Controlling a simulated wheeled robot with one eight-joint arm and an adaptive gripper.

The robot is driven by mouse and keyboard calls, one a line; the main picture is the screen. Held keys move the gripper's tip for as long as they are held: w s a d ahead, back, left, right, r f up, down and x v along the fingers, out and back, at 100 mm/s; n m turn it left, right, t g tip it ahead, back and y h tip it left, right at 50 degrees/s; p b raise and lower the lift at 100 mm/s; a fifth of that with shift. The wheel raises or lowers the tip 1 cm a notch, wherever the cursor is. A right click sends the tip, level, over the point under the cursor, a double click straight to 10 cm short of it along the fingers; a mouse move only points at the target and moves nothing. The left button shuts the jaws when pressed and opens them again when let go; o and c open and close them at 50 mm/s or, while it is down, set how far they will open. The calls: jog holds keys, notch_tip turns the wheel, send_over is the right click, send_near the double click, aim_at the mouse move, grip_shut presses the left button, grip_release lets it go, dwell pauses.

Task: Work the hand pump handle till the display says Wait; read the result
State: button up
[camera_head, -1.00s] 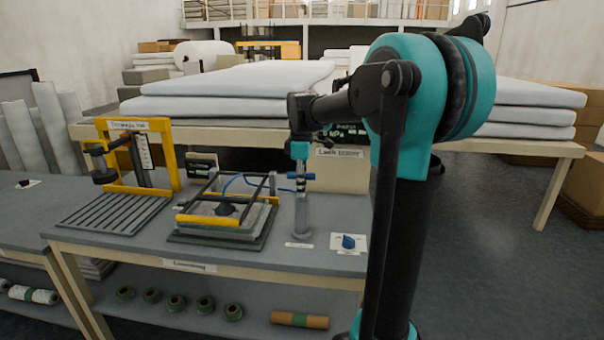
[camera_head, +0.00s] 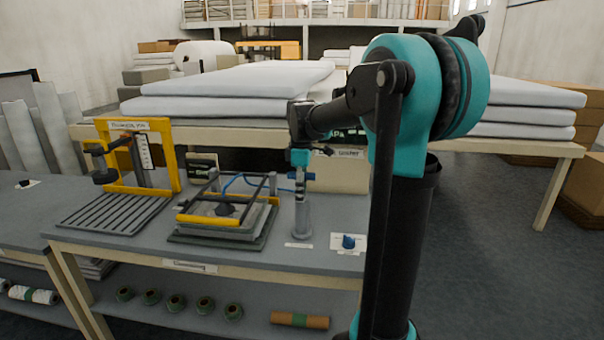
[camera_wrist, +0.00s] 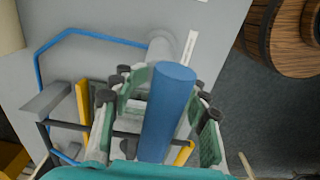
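The hand pump (camera_head: 302,215) is an upright grey cylinder on the bench, with a blue crossbar handle (camera_head: 297,175) at its top. My gripper (camera_head: 300,165) points down just at the handle. In the wrist view the blue handle (camera_wrist: 168,110) lies between the two green-padded fingers (camera_wrist: 155,125), with gaps on both sides, so my gripper looks open around it. The leak tester's dark display (camera_head: 346,136) is mostly hidden by my arm; only a few pale letters show, and I cannot read the result.
A clamp frame with yellow bars (camera_head: 222,218) stands left of the pump, joined by a blue hose (camera_wrist: 75,35). A yellow thickness stand (camera_head: 165,155) is farther left. A blue knob (camera_head: 348,242) sits right of the pump. Stacked white wadding (camera_head: 225,80) lies behind.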

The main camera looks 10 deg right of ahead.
dwell(0.3)
jog(key=shift+r, duration=5.6)
notch_tip(320, 180, up, 6)
